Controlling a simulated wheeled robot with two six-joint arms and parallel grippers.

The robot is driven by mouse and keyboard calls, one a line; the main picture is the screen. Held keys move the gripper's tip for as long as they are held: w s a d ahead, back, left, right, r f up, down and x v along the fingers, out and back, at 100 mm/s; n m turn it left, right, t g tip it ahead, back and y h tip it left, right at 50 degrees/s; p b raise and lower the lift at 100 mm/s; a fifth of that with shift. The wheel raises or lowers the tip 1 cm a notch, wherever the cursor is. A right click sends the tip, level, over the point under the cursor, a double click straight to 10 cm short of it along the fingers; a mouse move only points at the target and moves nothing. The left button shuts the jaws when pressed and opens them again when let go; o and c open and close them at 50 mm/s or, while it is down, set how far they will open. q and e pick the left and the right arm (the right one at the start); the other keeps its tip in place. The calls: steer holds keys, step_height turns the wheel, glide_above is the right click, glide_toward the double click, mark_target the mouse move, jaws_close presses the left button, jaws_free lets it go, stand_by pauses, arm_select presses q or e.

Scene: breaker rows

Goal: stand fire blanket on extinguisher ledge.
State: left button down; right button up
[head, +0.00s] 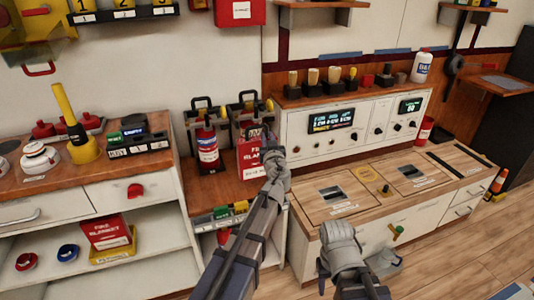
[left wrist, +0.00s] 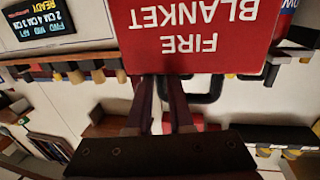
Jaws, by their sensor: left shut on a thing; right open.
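A red fire blanket pack (head: 249,160) with white lettering is upright over the wooden extinguisher ledge (head: 207,190), just right of the red extinguisher (head: 208,152). I cannot tell whether its bottom touches the ledge. My left gripper (head: 272,158) is shut on the pack, hiding part of its right side. In the left wrist view the pack (left wrist: 205,30) fills the top, upside down, at the fingertips (left wrist: 165,82). My right gripper (head: 340,250) is open and empty before the counter front.
Black brackets (head: 200,110) stand behind the extinguisher and pack. Another fire blanket (head: 108,230) lies in a yellow tray on the lower left shelf. A white control panel (head: 350,125) stands to the right. Small coloured blocks (head: 222,212) line the ledge's front edge.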

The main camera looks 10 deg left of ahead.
arm_select(q)
step_height(320, 180, down, 4)
steer(key=b, duration=0.3)
steer(key=shift+r+b, duration=0.2)
steer(key=shift+b, duration=0.15)
steer(key=shift+f, duration=0.1)
steer(key=c, duration=0.8)
jaws_free()
steer(key=v, duration=1.2)
